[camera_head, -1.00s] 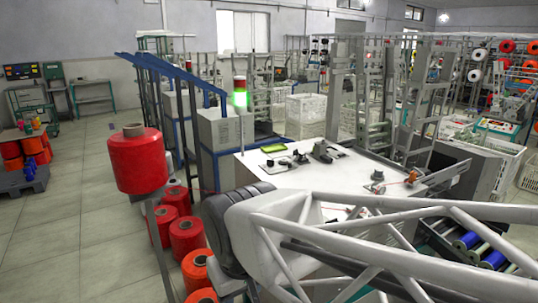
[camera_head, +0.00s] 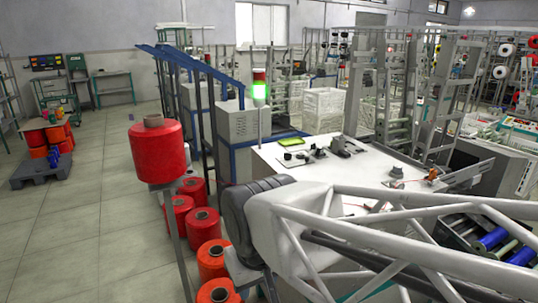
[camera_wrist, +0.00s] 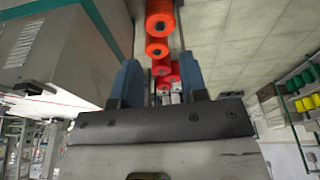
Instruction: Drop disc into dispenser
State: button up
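My gripper (camera_wrist: 160,64) shows in the wrist view as two blue fingers set wide apart on a dark bar. It is open, and I see nothing held between the fingers. Behind the gap, red spools (camera_wrist: 159,20) stand on the floor below. In the head view my white arm covers the lower right, and the gripper itself does not show. I cannot make out a disc or a dispenser for certain in either view. Small dark parts (camera_head: 341,146) sit on the white machine top (camera_head: 281,165), too small to identify.
A large red spool (camera_head: 158,151) stands on a post left of my arm, with several red spools (camera_head: 208,224) on the floor below. A light green tray (camera_head: 291,142) lies on the machine top's far edge. Blue rollers (camera_head: 490,239) are at the right. Floor at the left is largely clear.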

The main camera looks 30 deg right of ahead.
dwell(0.4)
jog(key=shift+o, duration=0.8)
jog(key=w+d+r+m, duration=0.4)
jog(key=w+d+m, duration=0.15)
jog(key=w, duration=0.55)
jog(key=w+d+r+m+g, duration=0.1)
jog(key=w+d+r+m, duration=0.35)
jog(key=w, duration=0.65)
jog(key=w+d+r+m, duration=0.3)
jog(key=w+d+m, duration=0.3)
jog(key=w, duration=0.5)
jog(key=w+d+f+m, duration=0.3)
jog(key=w+d, duration=0.4)
jog(key=d, duration=0.4)
jog(key=w+d+f+m+g, duration=0.1)
jog(key=w+d+f+m, duration=0.2)
jog(key=w+d+m, duration=0.3)
jog(key=w+d+f+m, duration=0.3)
jog(key=w+d, duration=0.6)
jog(key=d, duration=0.7)
jog(key=shift+d+f+m+g, duration=0.1)
jog(key=shift+m+g, duration=0.2)
jog(key=shift+m, duration=0.4)
jog(key=shift+w+d+f, duration=0.15)
jog(key=shift+d+f, duration=0.15)
jog(key=shift+d, duration=0.3)
